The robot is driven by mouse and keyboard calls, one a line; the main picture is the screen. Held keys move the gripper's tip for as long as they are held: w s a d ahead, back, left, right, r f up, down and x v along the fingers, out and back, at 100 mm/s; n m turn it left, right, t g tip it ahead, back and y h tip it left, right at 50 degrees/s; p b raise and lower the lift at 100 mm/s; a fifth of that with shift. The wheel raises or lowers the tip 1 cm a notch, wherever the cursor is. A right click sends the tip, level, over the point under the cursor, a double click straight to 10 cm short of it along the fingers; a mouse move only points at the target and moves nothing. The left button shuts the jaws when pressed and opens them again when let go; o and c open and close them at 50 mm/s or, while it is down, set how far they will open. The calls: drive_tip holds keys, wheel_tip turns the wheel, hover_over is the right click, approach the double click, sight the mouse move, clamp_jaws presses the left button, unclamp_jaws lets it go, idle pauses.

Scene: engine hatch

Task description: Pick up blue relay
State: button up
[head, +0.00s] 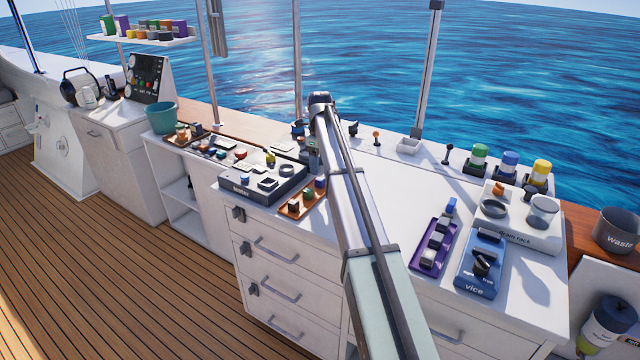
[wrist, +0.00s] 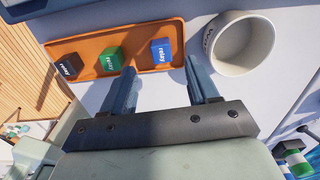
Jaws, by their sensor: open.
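The blue relay (wrist: 161,52) is a small block labelled "relay" at the right end of an orange tray (wrist: 90,47) in the wrist view. A green relay (wrist: 110,61) stands left of it and a dark brown relay (wrist: 66,67) further left. My gripper (wrist: 160,75) is open, its two fingers apart, with the blue relay beyond and between the fingertips. Nothing is held. In the head view the blue relay (head: 320,182) sits at the back end of the tray (head: 292,213), close to my arm, which hides the gripper's fingers.
A white cup (wrist: 240,44) stands close to the right finger, just right of the tray. A dark labelled case (head: 262,184) sits left of the tray in the head view. A purple tray (head: 437,240) and a blue vice (head: 481,264) stand further right on the counter.

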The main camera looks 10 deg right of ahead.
sight(320, 179)
drive_tip(key=shift+d+f, duration=0.1)
drive_tip(key=shift+f, duration=2.5)
clamp_jaws()
drive_tip(key=shift+r, duration=0.1)
